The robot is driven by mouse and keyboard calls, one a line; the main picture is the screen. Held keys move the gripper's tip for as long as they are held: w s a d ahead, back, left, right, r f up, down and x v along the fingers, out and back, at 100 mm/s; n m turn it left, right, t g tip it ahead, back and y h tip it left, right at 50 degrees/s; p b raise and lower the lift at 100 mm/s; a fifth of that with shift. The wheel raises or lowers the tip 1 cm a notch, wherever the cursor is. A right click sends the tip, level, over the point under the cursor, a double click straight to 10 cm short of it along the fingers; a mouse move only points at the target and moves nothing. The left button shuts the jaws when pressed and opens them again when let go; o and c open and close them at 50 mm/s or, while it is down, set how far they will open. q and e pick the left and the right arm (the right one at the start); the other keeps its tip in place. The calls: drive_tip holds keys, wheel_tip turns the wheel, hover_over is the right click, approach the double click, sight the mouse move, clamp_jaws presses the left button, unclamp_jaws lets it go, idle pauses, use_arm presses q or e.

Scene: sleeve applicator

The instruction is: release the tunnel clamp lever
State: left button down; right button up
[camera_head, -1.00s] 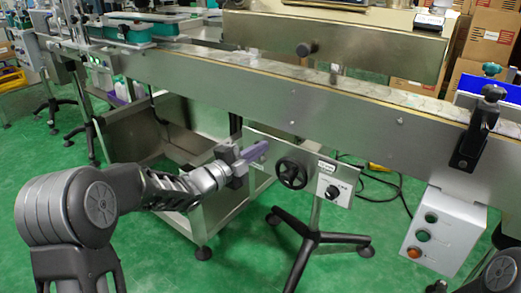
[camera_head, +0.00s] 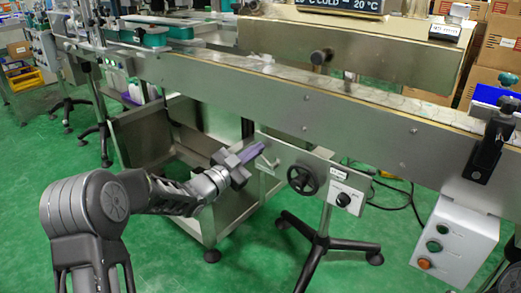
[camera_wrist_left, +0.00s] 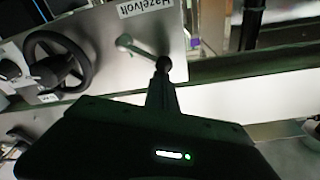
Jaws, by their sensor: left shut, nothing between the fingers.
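A small pale lever (camera_head: 268,163) sits at the left end of the grey control panel (camera_head: 325,172), under the conveyor. It also shows in the left wrist view as a short metal arm with a rounded end (camera_wrist_left: 127,43). I cannot tell for sure that it is the tunnel clamp lever. My left gripper (camera_head: 262,149) is shut and empty, with its purple-grey tip just left of and above this lever. In the left wrist view the dark fingers (camera_wrist_left: 162,72) reach close to the lever; contact cannot be told. My right gripper is not in view.
A black handwheel (camera_head: 303,179) and a dark knob (camera_head: 343,199) are on the same panel. The steel conveyor (camera_head: 310,110) runs above. A black clamp with a knob (camera_head: 490,145) and a button box (camera_head: 455,233) are at the right. A black-footed stand (camera_head: 325,242) is below.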

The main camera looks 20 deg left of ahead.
use_arm(q)
drive_tip(key=shift+w+a+f+n+t+y, duration=0.15)
drive_tip(key=shift+a+f+n, duration=0.35)
drive_tip(key=shift+n, duration=0.7)
drive_tip(key=shift+w+a+f+n+t+y, duration=0.1)
drive_tip(key=shift+w+a+f+n+y, duration=0.2)
drive_tip(key=shift+f+n, duration=0.7)
drive_tip(key=shift+w+a+f+n+t+y, duration=0.15)
drive_tip(key=shift+a+f+n, duration=0.25)
drive_tip(key=shift+n, duration=1)
drive_tip(key=shift+s, duration=0.15)
